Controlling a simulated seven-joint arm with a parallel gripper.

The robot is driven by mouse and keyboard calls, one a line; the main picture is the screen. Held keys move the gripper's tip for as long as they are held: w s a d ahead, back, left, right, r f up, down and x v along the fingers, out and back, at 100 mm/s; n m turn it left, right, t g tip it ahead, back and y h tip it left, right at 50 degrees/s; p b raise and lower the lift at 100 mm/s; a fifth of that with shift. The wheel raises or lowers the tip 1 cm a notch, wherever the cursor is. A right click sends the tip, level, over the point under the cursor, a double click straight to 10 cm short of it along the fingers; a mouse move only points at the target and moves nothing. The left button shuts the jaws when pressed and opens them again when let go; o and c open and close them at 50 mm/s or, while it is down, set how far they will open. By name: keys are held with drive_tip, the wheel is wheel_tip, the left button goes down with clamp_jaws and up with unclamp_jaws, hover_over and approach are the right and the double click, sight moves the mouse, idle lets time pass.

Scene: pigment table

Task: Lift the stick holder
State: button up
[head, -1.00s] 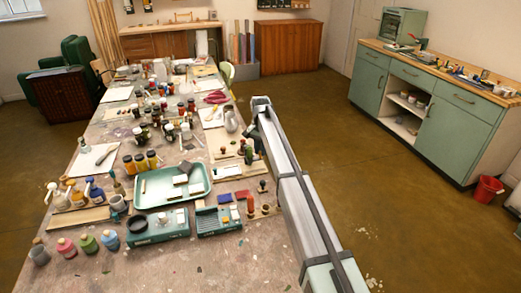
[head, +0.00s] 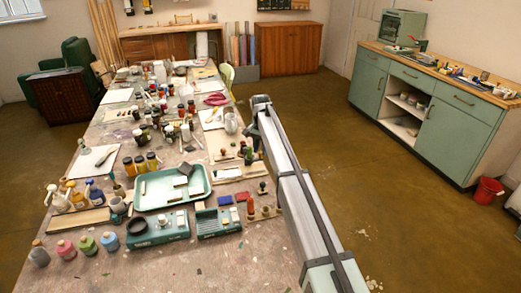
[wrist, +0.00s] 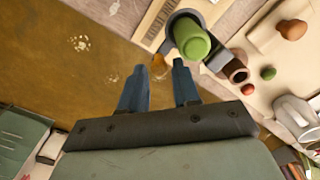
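My gripper (wrist: 160,66) has two blue fingers standing apart with nothing held between them. Just beyond the fingertips in the wrist view is a dark grey holder with a round ring (wrist: 214,60). A green cylinder (wrist: 194,42) stands in or over the ring; I cannot tell which. A brown cup-like piece (wrist: 235,71) is at the holder's other end. This may be the stick holder, but I cannot be sure. A small orange-brown thing shows between the fingertips, partly hidden. In the head view my arm hides much of this spot at the table's right edge.
The long table (head: 205,265) is crowded with jars and bottles. A green tray (head: 140,204) and teal boxes stand nearer the camera. In the wrist view, a ruler-like strip (wrist: 160,22) and a grey metal vessel (wrist: 296,115) lie near the holder. Open floor (head: 340,150) is right of the table.

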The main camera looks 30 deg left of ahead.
wheel_tip(320, 180, up, 14)
idle(0.7)
drive_tip(key=shift+f, duration=0.1)
idle(0.3)
drive_tip(key=s+d+f+g+h, duration=0.1)
drive_tip(key=s+d+f, duration=0.2)
drive_tip(key=d+f, duration=1.3)
drive_tip(key=s+d+f+g, duration=0.1)
drive_tip(key=s+d+f, duration=0.2)
drive_tip(key=d+f, duration=1.3)
drive_tip(key=s+d+f+g, duration=0.1)
drive_tip(key=s+d+f, duration=0.6)
drive_tip(key=f, duration=0.2)
drive_tip(key=s+d+f+g, duration=0.1)
drive_tip(key=s+d+f, duration=0.5)
drive_tip(key=f, duration=0.3)
drive_tip(key=s+d+f+g, duration=0.1)
drive_tip(key=s+d+f, duration=0.2)
drive_tip(key=s, duration=0.9)
drive_tip(key=s+d+f+g, duration=0.1)
drive_tip(key=s+d+f, duration=0.1)
drive_tip(key=s+d, duration=0.7)
drive_tip(key=s+d+f+y, duration=0.1)
drive_tip(key=s+d+f, duration=0.2)
drive_tip(key=s, duration=1.3)
drive_tip(key=d, duration=0.3)
drive_tip(key=shift+s+f+g, duration=0.15)
drive_tip(key=shift+f+g, duration=0.2)
drive_tip(key=shift+g, duration=0.05)
